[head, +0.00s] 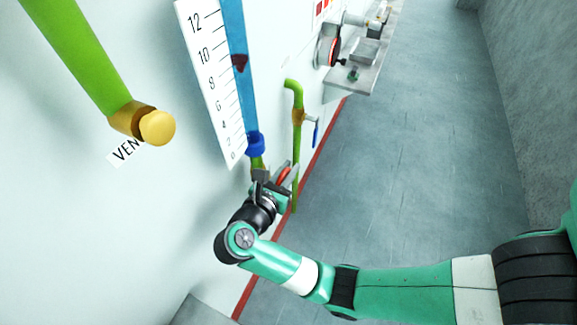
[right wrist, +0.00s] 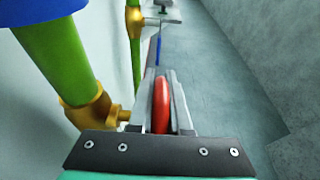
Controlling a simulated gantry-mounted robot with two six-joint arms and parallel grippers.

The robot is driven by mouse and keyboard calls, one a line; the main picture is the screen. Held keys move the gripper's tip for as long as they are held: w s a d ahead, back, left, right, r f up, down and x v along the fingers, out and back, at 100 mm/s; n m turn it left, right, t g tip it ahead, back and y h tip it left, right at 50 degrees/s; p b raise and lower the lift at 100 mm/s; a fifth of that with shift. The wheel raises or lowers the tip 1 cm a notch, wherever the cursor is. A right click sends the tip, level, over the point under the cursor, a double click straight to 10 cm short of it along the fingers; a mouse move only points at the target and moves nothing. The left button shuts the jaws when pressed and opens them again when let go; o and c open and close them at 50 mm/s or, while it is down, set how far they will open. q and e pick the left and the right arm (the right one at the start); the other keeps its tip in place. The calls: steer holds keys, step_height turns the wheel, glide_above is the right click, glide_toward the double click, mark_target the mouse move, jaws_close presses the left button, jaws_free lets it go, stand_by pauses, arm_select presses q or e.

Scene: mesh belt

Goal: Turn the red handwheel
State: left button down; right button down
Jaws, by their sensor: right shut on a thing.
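The red handwheel (right wrist: 161,106) sits between the two fingers of my right gripper (right wrist: 162,100) in the right wrist view. It is seen edge-on, and the gripper is shut on it. In the head view a small part of the red handwheel (head: 284,175) shows beside my right gripper (head: 283,182), just below the blue gauge tube. The wheel is on the brass fitting (right wrist: 88,108) of a green pipe; most of it is hidden by the fingers. My left gripper is in neither view.
A white scale board (head: 212,80) with a blue tube stands above the wheel. A green pipe with a brass valve and blue lever (head: 316,133) is close by. A green pipe with a brass end (head: 140,122) juts out at upper left. The grey floor is clear.

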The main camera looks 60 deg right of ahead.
mark_target(278, 183)
steer(key=y, duration=0.2)
steer(key=shift+d+f+y, duration=0.1)
steer(key=shift+f+y, duration=0.2)
steer(key=shift+f, duration=0.05)
steer(key=c, duration=0.9)
jaws_free()
steer(key=shift+o, duration=0.2)
steer(key=p+v, duration=0.1)
steer(key=v, duration=0.1)
steer(key=shift+a+r, duration=0.25)
steer(key=shift+a, duration=0.1)
steer(key=p+v, duration=0.8)
steer(key=p, duration=0.6)
steer(key=shift+a+r+p, duration=0.1)
steer(key=shift+r+p, duration=0.2)
steer(key=shift+p, duration=0.05)
steer(key=shift+a+f+p, duration=0.15)
steer(key=shift+a+p, duration=0.15)
steer(key=shift+p, duration=0.05)
steer(key=shift+f, duration=0.1)
